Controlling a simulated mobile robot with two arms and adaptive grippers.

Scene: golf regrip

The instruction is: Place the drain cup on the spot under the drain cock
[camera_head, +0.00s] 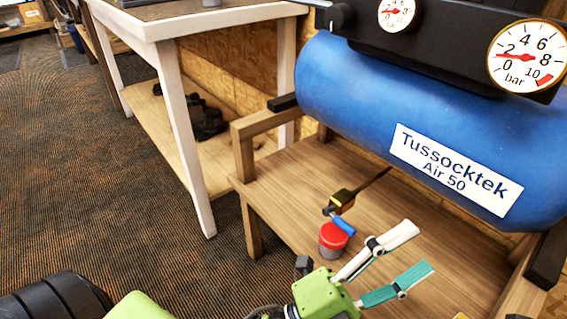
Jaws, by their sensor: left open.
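A small cup (332,240), red above with a grey lower part, stands upright on the wooden stand (290,205) under the tank. The brass drain cock (342,199) with its blue lever (343,224) shows just above the cup, and the lever overlaps the cup's top in the picture. No marked spot can be made out; the cup may hide it. My left gripper (416,249) is open and empty, its white and teal fingers pointing right, away from the cup. It is to the right of the cup and nearer the camera. My right gripper is not in view.
The blue air tank (440,125) with gauges (527,56) overhangs the stand. A white-legged workbench (186,130) with dark items (207,118) on its lower shelf stands to the left. Open carpet (80,180) fills the left. The stand's rail (262,122) edges its left side.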

